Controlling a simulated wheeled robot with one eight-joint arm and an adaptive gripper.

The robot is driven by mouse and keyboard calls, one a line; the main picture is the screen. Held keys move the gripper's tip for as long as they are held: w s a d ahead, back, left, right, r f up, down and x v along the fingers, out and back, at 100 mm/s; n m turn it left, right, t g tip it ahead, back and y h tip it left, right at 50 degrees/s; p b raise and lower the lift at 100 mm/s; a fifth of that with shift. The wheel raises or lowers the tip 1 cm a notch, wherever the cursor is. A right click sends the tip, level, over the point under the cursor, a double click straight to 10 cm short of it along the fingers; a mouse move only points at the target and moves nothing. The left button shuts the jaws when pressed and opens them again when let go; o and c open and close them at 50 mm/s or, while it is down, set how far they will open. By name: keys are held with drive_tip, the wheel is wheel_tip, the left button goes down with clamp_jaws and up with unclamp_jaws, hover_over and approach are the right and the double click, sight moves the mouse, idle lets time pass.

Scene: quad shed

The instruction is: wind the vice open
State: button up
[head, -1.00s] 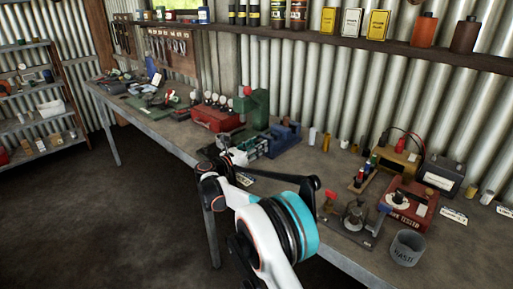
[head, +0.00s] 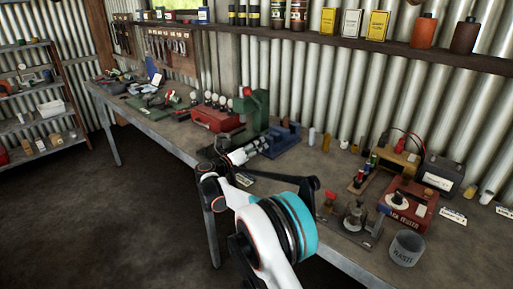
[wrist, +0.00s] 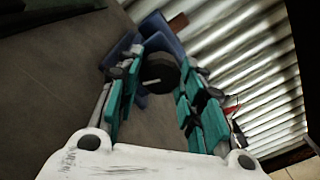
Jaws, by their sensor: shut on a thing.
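The blue vice (head: 285,137) stands on the workbench (head: 300,180), to the right of the green press; part of it is hidden by my gripper in the head view. In the wrist view the blue vice body (wrist: 165,40) shows beyond a dark round knob (wrist: 161,74) with a short light pin at its face. My gripper (wrist: 160,86) has its teal-padded fingers on either side of this knob and is shut on it. In the head view my gripper (head: 262,143) reaches the near-left end of the vice.
A green press (head: 254,108) and a red toolbox (head: 213,119) stand left of the vice. A clamp-like tool on a dark base (head: 352,217), a red tester (head: 405,207) and a grey tin (head: 406,249) stand at the right.

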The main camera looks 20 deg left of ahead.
drive_tip(key=n, duration=0.6)
drive_tip(key=shift+n, duration=0.4)
idle(0.4)
drive_tip(key=o, duration=1.1)
drive_tip(key=shift+c, duration=0.2)
drive_tip(key=v, duration=1.2)
drive_tip(key=shift+f, duration=0.1)
drive_tip(key=shift+a, duration=0.1)
